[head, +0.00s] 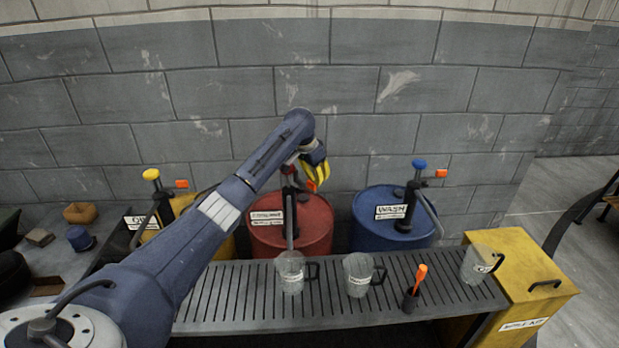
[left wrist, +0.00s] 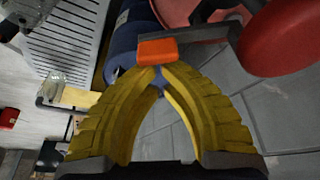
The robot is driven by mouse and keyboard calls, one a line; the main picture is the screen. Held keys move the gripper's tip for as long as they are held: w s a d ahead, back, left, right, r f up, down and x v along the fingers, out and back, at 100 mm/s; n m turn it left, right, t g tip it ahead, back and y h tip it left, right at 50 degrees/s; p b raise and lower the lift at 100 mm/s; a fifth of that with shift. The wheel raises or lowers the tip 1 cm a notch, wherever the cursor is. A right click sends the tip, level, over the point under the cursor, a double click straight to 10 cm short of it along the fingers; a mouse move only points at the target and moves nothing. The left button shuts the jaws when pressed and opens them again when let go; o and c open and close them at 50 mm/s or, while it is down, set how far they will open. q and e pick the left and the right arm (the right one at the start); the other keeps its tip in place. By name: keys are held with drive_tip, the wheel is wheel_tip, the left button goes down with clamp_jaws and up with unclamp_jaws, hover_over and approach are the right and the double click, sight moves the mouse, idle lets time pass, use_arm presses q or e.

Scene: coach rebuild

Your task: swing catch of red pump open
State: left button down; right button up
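The red pump stands on the red drum (head: 318,222), its dark stem and grey spout partly hidden by my left arm. Its red top (left wrist: 285,38) fills the upper right of the left wrist view. An orange catch (left wrist: 157,52) sits at the end of a grey bar beside that top. My left gripper (head: 317,176), with yellow ribbed fingers, is over the back of the red drum. In the left wrist view my left gripper (left wrist: 159,70) has its fingertips together right at the catch, with nothing seen between them. Whether they touch the catch is unclear. My right gripper is not in view.
A blue drum (head: 370,225) with a blue-topped pump stands to the right, a yellow drum (head: 222,245) to the left. Clear cups (head: 358,275) and an orange-handled tool (head: 419,277) stand on the slatted grate (head: 230,310). A yellow box (head: 550,305) is at right.

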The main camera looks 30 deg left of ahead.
use_arm(q)
drive_tip(key=s+m+h, duration=0.1)
drive_tip(key=s+m, duration=0.1)
drive_tip(key=m, duration=0.1)
drive_tip(key=shift+s+m+g, duration=0.15)
drive_tip(key=shift+m+g, duration=0.15)
drive_tip(key=shift+s, duration=0.15)
idle(0.7)
